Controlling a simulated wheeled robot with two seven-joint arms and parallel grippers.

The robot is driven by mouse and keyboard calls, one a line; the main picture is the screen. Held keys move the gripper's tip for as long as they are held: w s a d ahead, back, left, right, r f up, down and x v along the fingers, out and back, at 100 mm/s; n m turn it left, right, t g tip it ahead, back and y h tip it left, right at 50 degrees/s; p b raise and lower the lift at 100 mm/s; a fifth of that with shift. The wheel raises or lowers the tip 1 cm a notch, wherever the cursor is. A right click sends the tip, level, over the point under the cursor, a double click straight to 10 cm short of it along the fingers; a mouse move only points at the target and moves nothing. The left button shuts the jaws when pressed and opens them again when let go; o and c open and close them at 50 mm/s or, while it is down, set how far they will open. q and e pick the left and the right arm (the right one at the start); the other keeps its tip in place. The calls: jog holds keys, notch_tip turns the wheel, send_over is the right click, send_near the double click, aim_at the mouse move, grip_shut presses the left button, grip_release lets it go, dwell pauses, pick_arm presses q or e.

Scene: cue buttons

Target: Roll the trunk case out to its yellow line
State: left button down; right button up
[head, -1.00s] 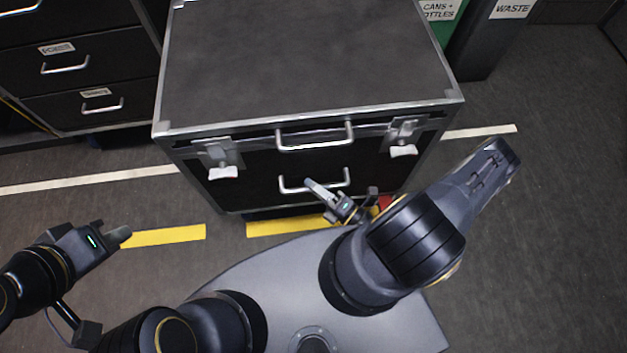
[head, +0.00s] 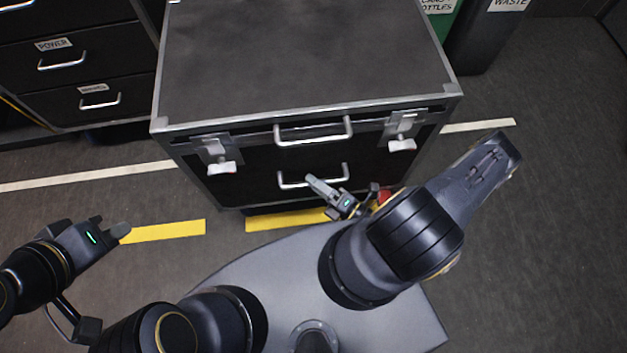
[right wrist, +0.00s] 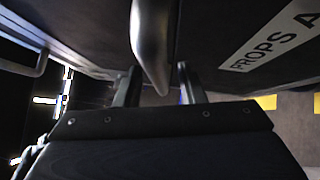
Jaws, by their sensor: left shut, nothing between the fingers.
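The trunk case (head: 300,60) is a dark box with metal edges, two latches and two silver handles on its front. The yellow line (head: 165,231) lies on the floor in front of the case, in two visible pieces, partly hidden by my base and right arm. My right gripper (head: 345,190) is at the lower handle (head: 296,183). In the right wrist view a metal handle bar (right wrist: 150,45) runs between its two fingers (right wrist: 158,88), which stand apart with a gap visible beside the bar. My left gripper (head: 122,230) is shut and empty, left of the case.
A black drawer cabinet (head: 75,70) stands left of the case. A dark waste bin (head: 485,40) and a green bin (head: 443,20) stand behind to the right. A white line (head: 90,177) crosses the floor. A small red thing (head: 385,196) shows beside my right gripper. Floor at right is clear.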

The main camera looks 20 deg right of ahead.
jog(key=v, duration=0.7)
dwell(0.4)
